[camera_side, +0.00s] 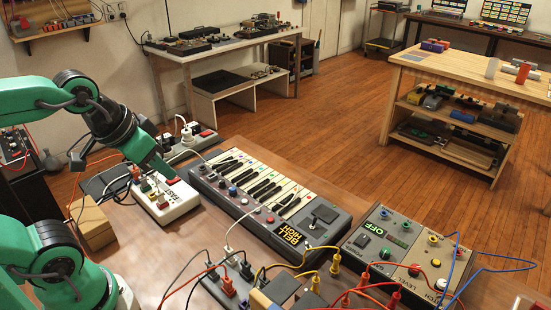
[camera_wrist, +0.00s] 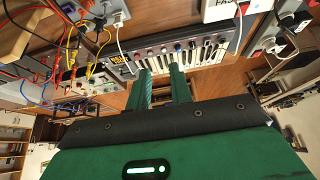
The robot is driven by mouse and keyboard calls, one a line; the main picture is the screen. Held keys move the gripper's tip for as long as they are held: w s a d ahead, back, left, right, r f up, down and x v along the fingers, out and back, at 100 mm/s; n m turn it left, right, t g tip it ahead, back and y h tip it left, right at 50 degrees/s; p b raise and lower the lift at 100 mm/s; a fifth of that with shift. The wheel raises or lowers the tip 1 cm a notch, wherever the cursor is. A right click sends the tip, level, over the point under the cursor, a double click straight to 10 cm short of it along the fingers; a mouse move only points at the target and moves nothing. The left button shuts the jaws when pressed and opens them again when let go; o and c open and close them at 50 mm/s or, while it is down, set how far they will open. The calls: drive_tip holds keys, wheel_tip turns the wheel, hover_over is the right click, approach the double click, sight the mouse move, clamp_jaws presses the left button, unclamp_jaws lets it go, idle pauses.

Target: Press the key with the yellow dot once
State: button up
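The keyboard (camera_side: 265,190) is a grey unit with white and black keys, on the wooden bench in the side view. Small coloured dots show on its keys, too small for me to tell for sure which is yellow. It also shows in the wrist view (camera_wrist: 205,52), beyond my fingers. My gripper (camera_side: 168,172) is green, left of the keyboard and above the white box marked FAST. In the wrist view, the two fingers of my gripper (camera_wrist: 160,72) are apart, with nothing between them. They appear clear of the keys.
The white box (camera_side: 172,200) stands left of the keyboard. A grey box with an OFF display (camera_side: 385,238) stands at its right. Power strips and coloured cables (camera_side: 225,280) crowd the front of the bench. The wooden floor (camera_side: 330,140) lies behind.

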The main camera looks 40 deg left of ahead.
clamp_jaws()
idle(1.5)
